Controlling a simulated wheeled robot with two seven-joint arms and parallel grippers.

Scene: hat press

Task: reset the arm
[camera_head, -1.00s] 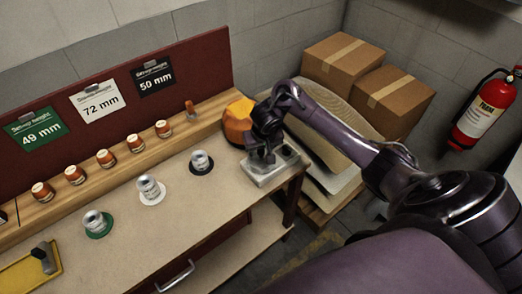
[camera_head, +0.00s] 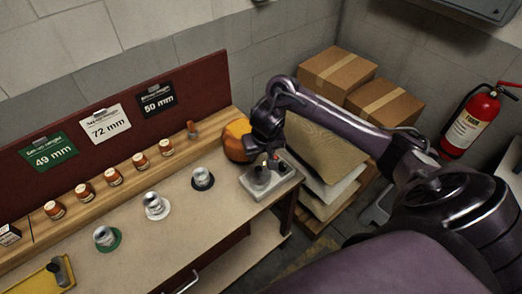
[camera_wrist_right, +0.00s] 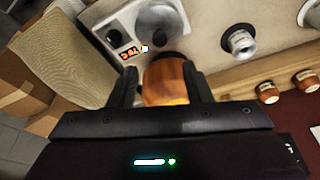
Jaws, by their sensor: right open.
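My right arm reaches in from the right. In the right wrist view my two dark fingers (camera_wrist_right: 158,82) are spread apart. An orange rounded object (camera_wrist_right: 166,92) shows between them; I cannot tell how far beyond the fingers it lies. It also shows left of the gripper in the head view (camera_head: 235,140). My left gripper is not in view.
The bench (camera_head: 215,215) carries several small jars and three cylinders on green, white and black discs (camera_head: 202,180). A red board (camera_head: 205,85) with size signs stands behind. Cardboard boxes (camera_head: 385,103) and a fire extinguisher (camera_head: 470,122) are at the right.

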